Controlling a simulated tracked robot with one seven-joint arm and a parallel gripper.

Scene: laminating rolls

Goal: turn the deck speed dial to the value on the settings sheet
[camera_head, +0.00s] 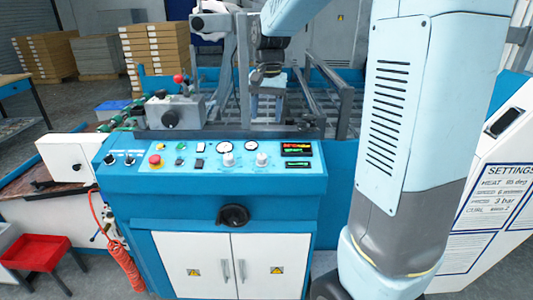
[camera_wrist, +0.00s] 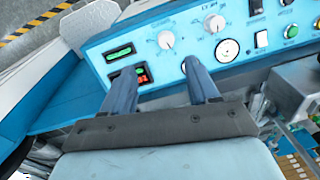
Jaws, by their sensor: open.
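Two white dials sit side by side on the blue control panel, a left dial (camera_head: 228,160) and a right dial (camera_head: 261,160). In the wrist view they are one dial (camera_wrist: 166,40) and another (camera_wrist: 214,23). Their labels are too small to read, so I cannot tell which is deck speed.
Two lit displays (camera_head: 297,149) (camera_head: 299,165) sit right of the dials. Gauges (camera_head: 224,147), switches and a red emergency button (camera_head: 155,160) share the panel. A red bin (camera_head: 36,252) stands at left.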

